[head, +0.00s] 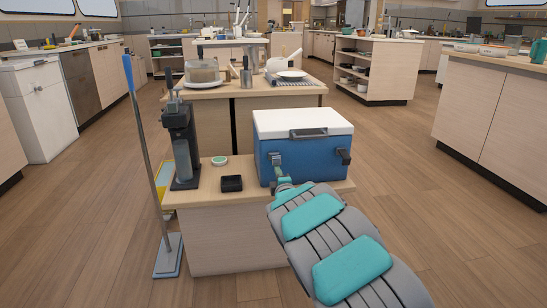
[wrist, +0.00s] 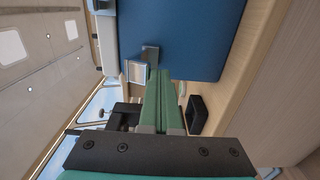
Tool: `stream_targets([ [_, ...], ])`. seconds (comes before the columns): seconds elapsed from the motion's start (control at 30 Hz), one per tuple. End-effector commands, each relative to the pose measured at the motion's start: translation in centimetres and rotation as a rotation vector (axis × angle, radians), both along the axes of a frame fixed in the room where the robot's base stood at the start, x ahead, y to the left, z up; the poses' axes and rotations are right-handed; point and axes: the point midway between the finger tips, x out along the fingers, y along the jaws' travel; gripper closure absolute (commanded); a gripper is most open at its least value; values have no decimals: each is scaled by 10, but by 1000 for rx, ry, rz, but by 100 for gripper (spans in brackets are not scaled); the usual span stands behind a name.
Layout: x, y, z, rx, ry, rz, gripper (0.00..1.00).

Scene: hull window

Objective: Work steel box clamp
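The box is a blue cooler (head: 303,158) with a white lid (head: 301,123), closed, on a low wooden stand. A steel clamp (head: 277,160) is on the left of its front face. It also shows in the wrist view (wrist: 138,70), just left of my fingertips. My gripper (head: 280,181) is right in front of the cooler, just below the clamp. In the wrist view its green fingers (wrist: 157,72) lie close together with nothing visible between them. Whether the fingertips touch the clamp is unclear.
A second, dark clamp (head: 343,157) is at the cooler's right front. A black tray (head: 231,183), a small green-rimmed dish (head: 219,160) and a dark upright device (head: 182,140) stand left of the cooler. A blue-handled mop (head: 150,160) stands further left. The floor on the right is clear.

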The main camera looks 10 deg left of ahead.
Motion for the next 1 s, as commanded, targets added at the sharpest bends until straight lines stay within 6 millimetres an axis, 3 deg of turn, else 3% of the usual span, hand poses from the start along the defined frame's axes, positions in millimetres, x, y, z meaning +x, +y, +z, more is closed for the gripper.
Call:
stream_targets([
  [1.0, -3, -1, 20, -1, -1, 1, 100],
])
